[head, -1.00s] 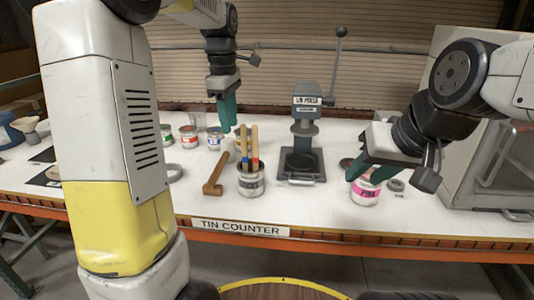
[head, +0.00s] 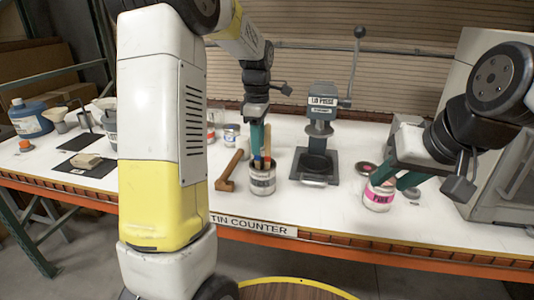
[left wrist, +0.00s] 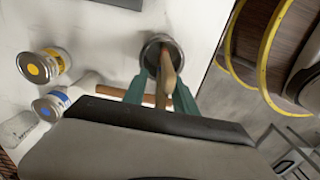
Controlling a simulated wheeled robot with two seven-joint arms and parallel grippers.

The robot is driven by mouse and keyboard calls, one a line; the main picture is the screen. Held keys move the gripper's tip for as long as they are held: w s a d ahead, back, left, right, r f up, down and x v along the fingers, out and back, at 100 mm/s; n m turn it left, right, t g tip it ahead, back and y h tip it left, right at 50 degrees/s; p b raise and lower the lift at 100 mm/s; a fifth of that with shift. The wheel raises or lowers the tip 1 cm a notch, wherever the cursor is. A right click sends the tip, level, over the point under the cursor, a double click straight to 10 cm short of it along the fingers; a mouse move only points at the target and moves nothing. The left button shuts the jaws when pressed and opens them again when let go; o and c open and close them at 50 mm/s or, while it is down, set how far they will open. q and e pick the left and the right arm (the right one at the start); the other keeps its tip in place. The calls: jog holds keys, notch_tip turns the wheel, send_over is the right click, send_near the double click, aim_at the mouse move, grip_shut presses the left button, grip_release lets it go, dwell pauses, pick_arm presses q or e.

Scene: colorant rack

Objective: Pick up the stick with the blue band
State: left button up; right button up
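A grey-labelled tin (head: 262,184) stands upright on the white counter and holds wooden sticks. The tin also shows in the left wrist view (left wrist: 153,52). The stick with the blue band (head: 257,164) leans in the tin, its upper part largely covered by my gripper. A stick with a red band (head: 268,158) stands beside it. My left gripper (head: 258,150) points down over the tin, with its teal fingers around the sticks' upper ends. In the left wrist view the fingers (left wrist: 162,85) are apart with wood between them; no clear grip shows.
The pink-labelled tin (head: 378,196) stands at the right. A grey press (head: 317,150) with a lever stands behind the stick tin. A blue-labelled tin (head: 231,135) stands behind. The counter's front edge is close.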

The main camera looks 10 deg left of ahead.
pick_arm(q)
jog(key=shift+f, duration=0.25)
grip_shut()
jog(key=shift+r, duration=0.15)
